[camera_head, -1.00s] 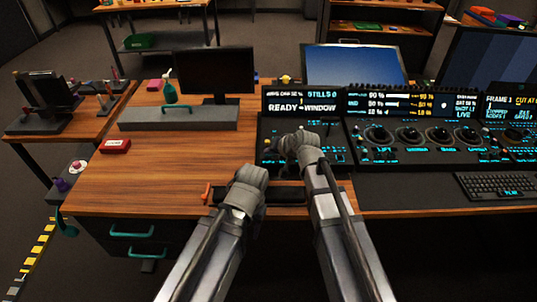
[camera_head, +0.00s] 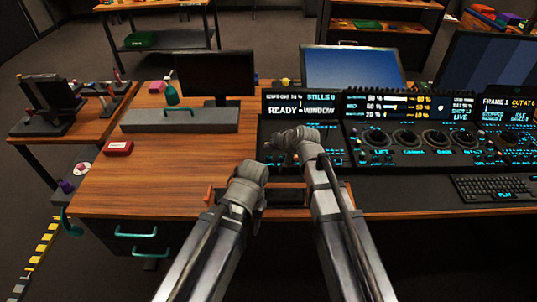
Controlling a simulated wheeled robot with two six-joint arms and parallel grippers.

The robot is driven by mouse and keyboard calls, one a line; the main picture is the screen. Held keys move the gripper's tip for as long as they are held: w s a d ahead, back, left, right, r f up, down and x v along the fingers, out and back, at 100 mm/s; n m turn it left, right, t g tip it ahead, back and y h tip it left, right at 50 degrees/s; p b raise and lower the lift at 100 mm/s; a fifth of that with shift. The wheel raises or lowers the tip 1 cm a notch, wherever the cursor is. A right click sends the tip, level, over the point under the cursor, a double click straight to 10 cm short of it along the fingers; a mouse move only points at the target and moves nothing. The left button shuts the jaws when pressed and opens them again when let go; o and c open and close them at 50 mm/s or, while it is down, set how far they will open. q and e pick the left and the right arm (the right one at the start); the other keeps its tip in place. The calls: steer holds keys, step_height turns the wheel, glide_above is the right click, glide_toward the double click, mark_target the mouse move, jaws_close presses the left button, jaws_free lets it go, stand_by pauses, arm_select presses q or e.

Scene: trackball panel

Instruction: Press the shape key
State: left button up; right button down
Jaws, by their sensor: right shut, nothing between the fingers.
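The control panel has a left section (camera_head: 334,158) with small cyan-lit keys, below a screen (camera_head: 300,106) that reads "READY" and "WINDOW". The shape key cannot be picked out; key labels there are too small to read, and my right arm covers part of the section. My right gripper (camera_head: 272,143) is shut and empty, over the left part of this section. I cannot tell whether it touches a key. My left arm ends low at the desk's front edge, left of the right arm; its gripper (camera_head: 252,170) shows poorly and its fingers cannot be made out.
More panel sections with round trackballs (camera_head: 405,138) lie to the right, with a keyboard (camera_head: 495,187) in front. A monitor (camera_head: 215,75), a grey box (camera_head: 180,119) and a red box (camera_head: 118,148) stand on the left. The wooden desk (camera_head: 180,165) is clear between them and my arms.

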mark_target(270, 162)
step_height(270, 162, up, 3)
steer(key=shift+r+p, duration=0.1)
steer(key=shift+p, duration=1.1)
steer(key=s+d+n+g+h+p, duration=0.2)
steer(key=s+g+h, duration=0.1)
steer(key=s, duration=1)
steer(key=s+d+f+n+g+h+p, duration=0.1)
steer(key=s+d+n+g+h+p, duration=0.2)
steer(key=s, duration=0.9)
steer(key=shift+s+d+f+n+g+h, duration=0.3)
steer(key=shift+s+g+h, duration=0.1)
steer(key=shift+g, duration=0.5)
